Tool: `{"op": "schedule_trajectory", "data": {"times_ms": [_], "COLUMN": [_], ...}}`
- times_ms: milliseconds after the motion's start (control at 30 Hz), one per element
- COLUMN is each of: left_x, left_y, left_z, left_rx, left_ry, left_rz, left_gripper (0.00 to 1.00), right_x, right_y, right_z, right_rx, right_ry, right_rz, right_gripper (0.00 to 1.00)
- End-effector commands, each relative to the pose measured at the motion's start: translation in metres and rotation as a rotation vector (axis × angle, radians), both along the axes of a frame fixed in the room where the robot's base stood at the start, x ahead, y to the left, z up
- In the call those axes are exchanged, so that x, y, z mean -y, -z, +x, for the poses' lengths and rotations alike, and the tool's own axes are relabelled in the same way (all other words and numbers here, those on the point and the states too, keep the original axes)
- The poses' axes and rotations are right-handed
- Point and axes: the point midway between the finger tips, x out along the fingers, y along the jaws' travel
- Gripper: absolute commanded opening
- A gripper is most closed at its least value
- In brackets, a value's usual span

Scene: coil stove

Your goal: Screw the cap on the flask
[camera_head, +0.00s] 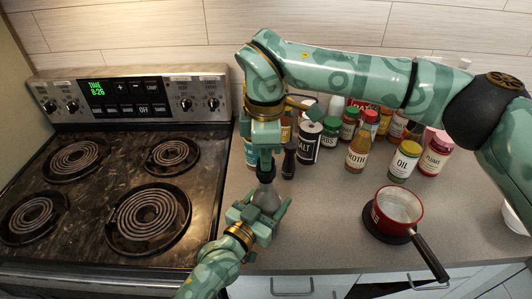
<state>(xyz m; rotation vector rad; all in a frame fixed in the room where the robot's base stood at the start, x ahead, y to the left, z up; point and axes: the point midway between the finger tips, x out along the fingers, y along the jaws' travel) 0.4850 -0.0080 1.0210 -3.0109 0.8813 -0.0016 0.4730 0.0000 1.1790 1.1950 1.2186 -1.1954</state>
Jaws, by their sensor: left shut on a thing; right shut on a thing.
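A grey, translucent flask (265,199) is held upright over the counter beside the stove. My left gripper (264,207) comes from below and is shut on the flask's body. A dark cap (266,172) sits directly above the flask, at its top. My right gripper (265,161) points straight down and is shut on the cap. The cap and flask look in line, and I cannot tell how far the cap is seated. The gripper fingers hide parts of both.
A black coil stove (110,225) fills the left. Behind the grippers stand several jars and bottles, including a salt can (308,143), a broth bottle (357,152) and an oil jar (404,163). A red pot (397,209) stands at right. Counter between flask and pot is clear.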

Motion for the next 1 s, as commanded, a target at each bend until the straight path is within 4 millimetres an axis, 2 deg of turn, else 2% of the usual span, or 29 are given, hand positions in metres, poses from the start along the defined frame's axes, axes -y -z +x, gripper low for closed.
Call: {"op": "schedule_trajectory", "data": {"times_ms": [167,500,1000], "left_x": [-0.001,-0.001,-0.001], "left_y": [0.001,0.001,0.001], "left_z": [0.0,0.0,0.0], "left_rx": [-0.001,-0.001,-0.002], "left_ry": [-0.001,-0.001,-0.001], "left_rz": [0.002,0.002,0.002], "left_gripper": [0.22,0.22,0.22], "right_x": [0.0,0.0,0.0], "right_y": [0.001,0.018,0.018], "right_z": [0.0,0.0,0.0], "right_rx": [0.0,0.0,0.001], "right_ry": [0.0,0.0,0.0], "right_rz": [0.0,-0.001,0.0], "right_gripper": [0.0,0.0,0.0]}}
